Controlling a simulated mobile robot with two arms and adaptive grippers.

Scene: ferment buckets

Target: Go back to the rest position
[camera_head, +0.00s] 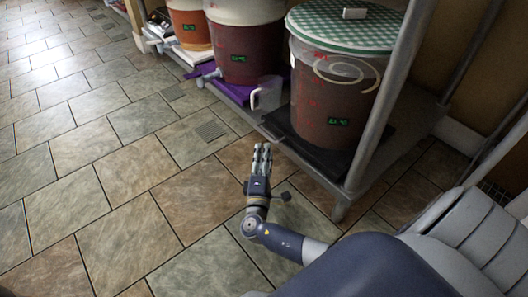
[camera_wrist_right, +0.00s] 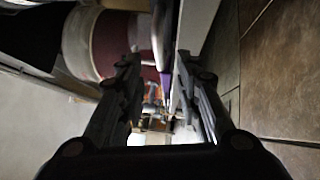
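My right gripper (camera_head: 262,158) is in the head view, out over the tiled floor in front of the low rack. In the right wrist view its two dark fingers (camera_wrist_right: 158,90) stand apart with a gap between them. Nothing is held between them. My right arm reaches in from the lower right of the head view. My left gripper is not in either view.
A low rack (camera_head: 349,187) holds a bucket with a green checked lid (camera_head: 335,90), a white-topped red bucket (camera_head: 245,50) and an orange one (camera_head: 188,28). A clear jug (camera_head: 267,94) stands among them, near the rack's front edge. The tiled floor (camera_head: 90,170) at left is clear.

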